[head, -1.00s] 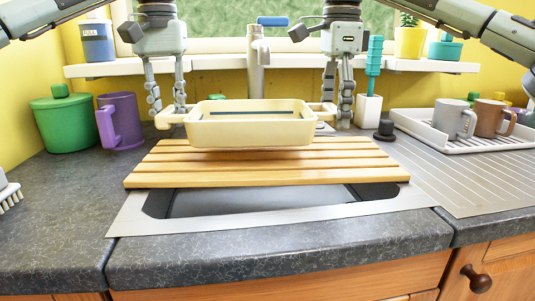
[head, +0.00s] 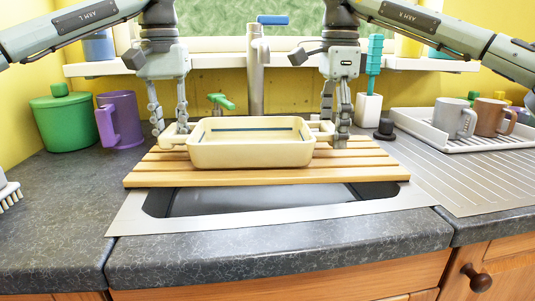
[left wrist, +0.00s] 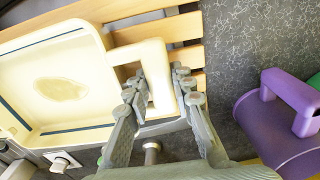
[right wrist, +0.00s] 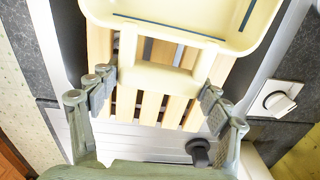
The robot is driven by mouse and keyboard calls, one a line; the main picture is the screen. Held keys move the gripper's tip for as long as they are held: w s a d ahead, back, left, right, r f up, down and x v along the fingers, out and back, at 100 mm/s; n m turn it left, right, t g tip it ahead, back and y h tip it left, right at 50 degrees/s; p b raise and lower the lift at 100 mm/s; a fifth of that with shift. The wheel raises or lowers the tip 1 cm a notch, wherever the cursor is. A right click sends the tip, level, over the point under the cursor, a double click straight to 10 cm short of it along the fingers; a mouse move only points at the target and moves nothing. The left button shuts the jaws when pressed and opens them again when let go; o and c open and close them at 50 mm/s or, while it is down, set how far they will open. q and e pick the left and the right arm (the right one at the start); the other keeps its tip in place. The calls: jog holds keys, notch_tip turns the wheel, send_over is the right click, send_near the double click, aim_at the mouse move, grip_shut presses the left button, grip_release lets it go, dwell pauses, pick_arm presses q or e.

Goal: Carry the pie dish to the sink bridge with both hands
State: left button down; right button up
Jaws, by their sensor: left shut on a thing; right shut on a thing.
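The cream pie dish (head: 250,155) is level over the middle of the slatted wooden sink bridge (head: 265,180) and appears to rest on it. Its inside, with a dark blue line and a pale patch on the floor, shows in the left wrist view (left wrist: 60,88). My left gripper (head: 171,130) is shut on the dish's left loop handle, with one finger inside the loop (left wrist: 162,88). My right gripper (head: 335,135) is shut on the right handle, its fingers on either side of it in the right wrist view (right wrist: 160,80). The slats under the dish are hidden.
The sink (head: 250,200) lies under the bridge, its front part open. A purple mug (head: 120,120) and green pot (head: 65,120) stand left. A white tray (head: 450,140) with mugs stands right. The tap (head: 256,75) rises behind the dish. The front counter is clear.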

pick_arm(q)
jog(key=c, duration=1.8)
grip_release()
jog(key=shift+f, duration=0.2)
pick_arm(e)
jog(key=o, duration=1.4)
jog(key=shift+f, duration=0.2)
pick_arm(q)
jog(key=o, duration=0.5)
pick_arm(e)
jog(key=o, duration=0.5)
pick_arm(q)
jog(key=shift+r, duration=0.1)
pick_arm(e)
jog(key=shift+r, duration=0.1)
pick_arm(q)
notch_tip(320, 180, up, 12)
pick_arm(e)
notch_tip(320, 180, up, 12)
pick_arm(q)
jog(key=shift+s, duration=0.1)
pick_arm(e)
jog(key=shift+s, duration=0.1)
